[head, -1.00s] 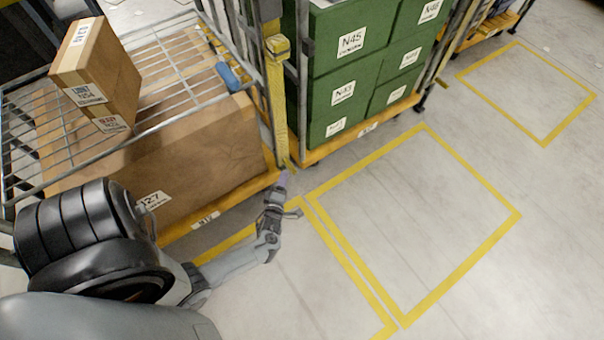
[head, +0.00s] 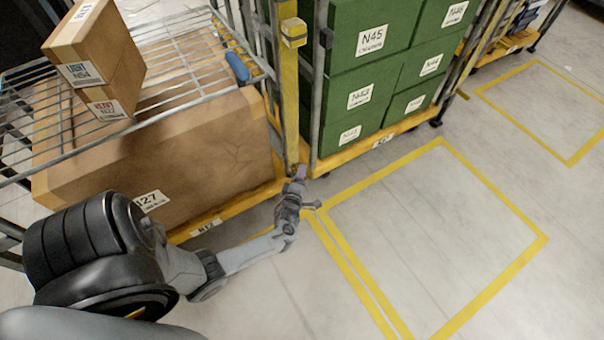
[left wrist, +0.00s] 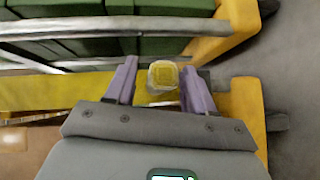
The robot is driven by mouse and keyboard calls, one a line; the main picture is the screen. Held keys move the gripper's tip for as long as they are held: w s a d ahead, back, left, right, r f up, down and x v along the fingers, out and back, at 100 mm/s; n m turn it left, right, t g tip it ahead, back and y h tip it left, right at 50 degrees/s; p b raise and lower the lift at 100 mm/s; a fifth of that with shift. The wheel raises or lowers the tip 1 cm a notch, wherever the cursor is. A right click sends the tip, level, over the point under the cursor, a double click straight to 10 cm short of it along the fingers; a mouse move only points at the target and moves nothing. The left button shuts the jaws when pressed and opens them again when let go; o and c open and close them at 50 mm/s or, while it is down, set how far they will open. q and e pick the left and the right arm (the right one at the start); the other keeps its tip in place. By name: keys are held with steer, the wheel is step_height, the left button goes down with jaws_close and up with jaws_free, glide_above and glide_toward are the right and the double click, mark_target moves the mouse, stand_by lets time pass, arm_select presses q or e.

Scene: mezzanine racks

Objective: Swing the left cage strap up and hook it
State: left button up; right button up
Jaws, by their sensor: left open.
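The left cage strap (head: 290,95) is a yellow band hanging straight down along the cage's front corner post, with a yellow block (head: 293,32) near its top. My left gripper (head: 299,172) is at the strap's lower end, just above the yellow base edge. In the left wrist view, the strap (left wrist: 45,92) comes in from the left. A squarish yellow piece (left wrist: 163,76) shows between the two purple fingers of my left gripper (left wrist: 161,88). The fingers are open, with gaps on both sides of the piece. My right gripper is in neither view.
The left cage holds a large brown carton (head: 170,150); a small carton (head: 95,60) and a blue object (head: 237,67) are on its wire shelf (head: 185,75). Green boxes (head: 375,70) fill the neighbouring cage close by. The yellow-outlined floor (head: 430,240) is clear.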

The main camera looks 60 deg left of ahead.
arm_select(q)
steer(key=shift+b+x, duration=0.4)
steer(key=shift+x, duration=0.8)
jaws_close()
